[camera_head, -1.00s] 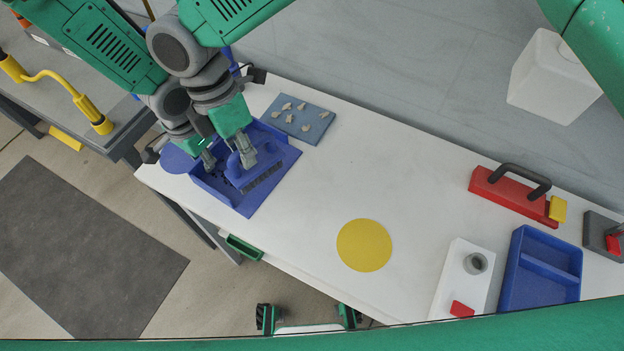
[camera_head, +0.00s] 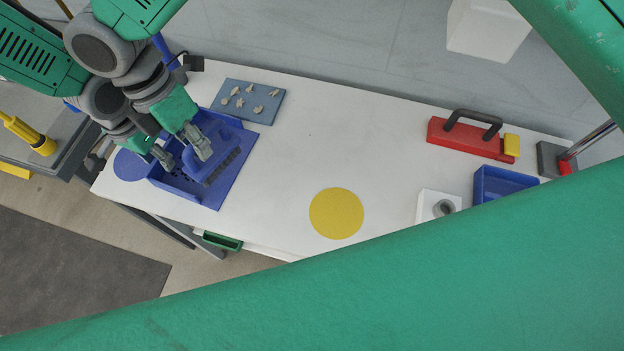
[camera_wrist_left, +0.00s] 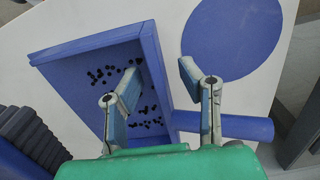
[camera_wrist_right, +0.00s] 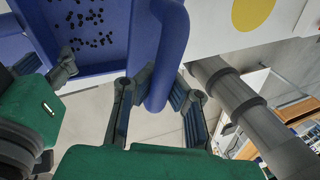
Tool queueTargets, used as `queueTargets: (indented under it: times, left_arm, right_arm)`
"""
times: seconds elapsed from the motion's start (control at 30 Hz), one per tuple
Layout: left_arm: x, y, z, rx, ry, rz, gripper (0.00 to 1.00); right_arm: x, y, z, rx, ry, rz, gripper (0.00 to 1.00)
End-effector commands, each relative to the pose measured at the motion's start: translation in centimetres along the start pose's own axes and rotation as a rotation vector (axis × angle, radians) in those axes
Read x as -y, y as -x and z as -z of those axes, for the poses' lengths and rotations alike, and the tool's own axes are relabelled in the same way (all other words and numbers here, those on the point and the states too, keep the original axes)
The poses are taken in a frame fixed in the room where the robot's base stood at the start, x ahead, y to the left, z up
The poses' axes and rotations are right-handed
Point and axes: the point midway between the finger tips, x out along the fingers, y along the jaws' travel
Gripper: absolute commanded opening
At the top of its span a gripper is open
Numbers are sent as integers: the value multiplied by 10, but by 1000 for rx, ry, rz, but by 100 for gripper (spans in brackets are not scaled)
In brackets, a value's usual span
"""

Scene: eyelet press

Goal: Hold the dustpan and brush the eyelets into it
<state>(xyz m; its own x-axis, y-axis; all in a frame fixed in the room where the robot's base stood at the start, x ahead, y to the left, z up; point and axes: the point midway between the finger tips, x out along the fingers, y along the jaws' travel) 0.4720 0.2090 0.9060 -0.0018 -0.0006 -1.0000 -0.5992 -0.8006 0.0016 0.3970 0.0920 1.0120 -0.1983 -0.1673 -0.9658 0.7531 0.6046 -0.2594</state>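The blue dustpan (camera_head: 232,178) lies on the left end of the white table. Its tray shows in the left wrist view (camera_wrist_left: 85,68), with several small black eyelets (camera_wrist_left: 140,122) inside. The blue brush (camera_head: 200,168) with dark bristles is over the dustpan; its bristles show in the left wrist view (camera_wrist_left: 30,135). My left gripper (camera_head: 163,155) is open; its fingers (camera_wrist_left: 160,85) stand apart over the pan's side wall and its round handle (camera_wrist_left: 245,127). My right gripper (camera_head: 198,142) has its fingers (camera_wrist_right: 158,100) closed around the brush's curved handle (camera_wrist_right: 170,45).
A grey-blue mat (camera_head: 232,109) with several small pale pieces lies behind the dustpan. A blue disc (camera_head: 130,165) is at the table's left end, a yellow disc (camera_head: 336,213) mid-table. A red tool (camera_head: 465,140) and blue bin (camera_head: 495,184) stand right. The middle is mostly clear.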

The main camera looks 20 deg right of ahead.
Motion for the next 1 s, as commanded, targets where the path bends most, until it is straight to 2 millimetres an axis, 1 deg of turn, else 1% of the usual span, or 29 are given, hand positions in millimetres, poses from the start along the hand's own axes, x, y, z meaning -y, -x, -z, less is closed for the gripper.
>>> queueTargets:
  times: [0.03, 0.3, 0.4, 0.5, 0.63, 1.0]
  left_arm:
    - [1, 11, 1, -5, 1, 2, 33]
    - [1, 68, 1, -4, 0, 0, 33]
    - [1, 84, 1, -3, -2, -1, 33]
    - [1, 95, 1, -2, 0, -2, 33]
    - [1, 102, 1, -1, -1, -2, 33]
    - [1, 103, 0, 0, -2, -2, 33]
  right_arm:
    - [0, 0, 0, 0, 0, 0, 0]
    - [0, 0, 0, 0, 0, 0, 0]
    - [0, 0, 0, 0, 0, 0, 0]
    - [0, 0, 0, 0, 0, 0, 0]
    - [0, 0, 0, 0, 0, 0, 0]
    - [0, 0, 1, 0, 0, 0, 0]
